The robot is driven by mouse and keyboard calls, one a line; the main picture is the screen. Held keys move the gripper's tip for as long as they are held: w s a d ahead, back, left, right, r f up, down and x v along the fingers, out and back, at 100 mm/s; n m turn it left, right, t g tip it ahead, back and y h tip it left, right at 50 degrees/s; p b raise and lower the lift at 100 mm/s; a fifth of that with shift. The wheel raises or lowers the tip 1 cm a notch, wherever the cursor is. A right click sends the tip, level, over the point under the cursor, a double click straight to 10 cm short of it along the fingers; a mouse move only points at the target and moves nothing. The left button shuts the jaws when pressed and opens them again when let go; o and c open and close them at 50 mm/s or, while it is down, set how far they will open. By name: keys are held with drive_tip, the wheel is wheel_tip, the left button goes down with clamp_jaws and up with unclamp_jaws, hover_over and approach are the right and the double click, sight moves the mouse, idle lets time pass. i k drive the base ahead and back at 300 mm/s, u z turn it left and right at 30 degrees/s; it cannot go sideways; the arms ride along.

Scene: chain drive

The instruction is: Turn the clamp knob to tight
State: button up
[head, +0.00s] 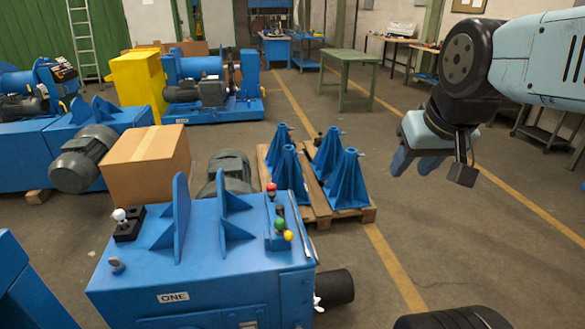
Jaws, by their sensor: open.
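I cannot tell for sure which part is the clamp knob. On the blue machine (200,262) marked ONE, a white ball knob (120,214) stands on a black block at the left of the top. A small grey lever (116,264) is in front of it. A small white part (319,303) shows low at the right, beside a black cylinder (336,287). My gripper (412,168) is open and empty. It hangs in the air with its fingers down, right of the machine and apart from it.
A control box with red, green and yellow buttons (279,224) sits on the machine's right top. Upright blue fins (181,210) rise from the top. A cardboard box (146,160) stands behind. A pallet (354,213) holds several blue stands.

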sight(271, 186)
drive_tip(key=u, duration=0.1)
drive_tip(key=i, duration=0.85)
drive_tip(key=u, duration=0.5)
